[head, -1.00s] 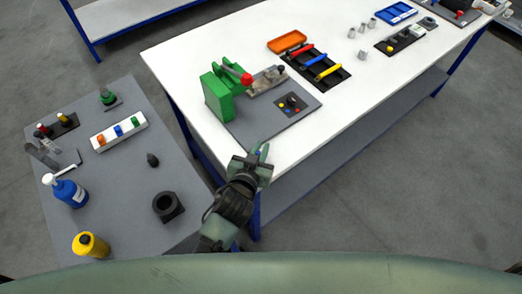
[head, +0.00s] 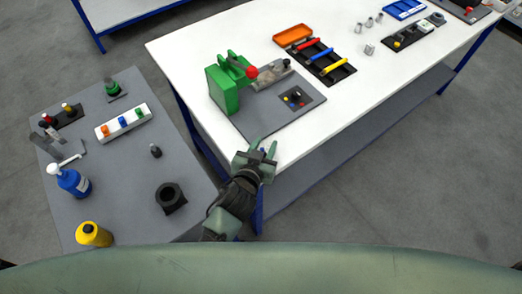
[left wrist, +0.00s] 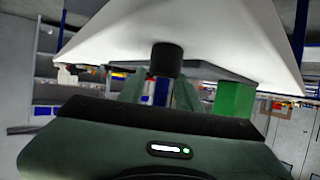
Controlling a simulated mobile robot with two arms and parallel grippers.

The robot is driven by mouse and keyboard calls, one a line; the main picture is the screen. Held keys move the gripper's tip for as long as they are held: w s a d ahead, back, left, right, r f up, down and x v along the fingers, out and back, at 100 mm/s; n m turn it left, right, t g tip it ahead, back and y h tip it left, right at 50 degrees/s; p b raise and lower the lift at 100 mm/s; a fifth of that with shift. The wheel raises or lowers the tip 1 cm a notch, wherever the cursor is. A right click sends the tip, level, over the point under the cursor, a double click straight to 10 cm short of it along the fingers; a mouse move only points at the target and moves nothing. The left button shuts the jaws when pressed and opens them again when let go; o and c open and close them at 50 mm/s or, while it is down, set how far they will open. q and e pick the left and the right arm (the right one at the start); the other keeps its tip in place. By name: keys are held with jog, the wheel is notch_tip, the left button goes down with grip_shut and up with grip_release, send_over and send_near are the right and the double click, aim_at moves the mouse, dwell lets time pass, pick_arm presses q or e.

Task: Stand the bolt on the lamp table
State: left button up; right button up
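The bolt (left wrist: 166,60) appears to be between my left fingers in the left wrist view, as a black cylindrical head with a narrower, bluish shank. My left gripper (head: 263,150) is over the near corner of the white table in the head view. Its fingers are a little apart, with a bit of blue between them; the black head is hidden there. The grey table (head: 125,190) at the left carries a white strip (head: 123,122) with orange, blue and green caps that look like lamps. My right gripper is not in view.
On the grey table stand a blue bottle (head: 70,181), a yellow bottle (head: 93,234), a black ring block (head: 170,197) and a small dark piece (head: 155,150). A green clamp (head: 222,90) stands on the white table (head: 205,45). Bare grey surface lies around the dark piece.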

pick_arm(q)
jog(key=b+v, duration=0.1)
jog(key=v, duration=0.9)
jog(key=shift+s+a+r+b, duration=0.1)
jog(key=shift+s+r+b, duration=0.05)
jog(key=shift+s+b, duration=0.2)
jog(key=shift+s+a+r, duration=0.2)
jog(key=shift+s+r, duration=0.15)
jog(key=shift+s, duration=0.2)
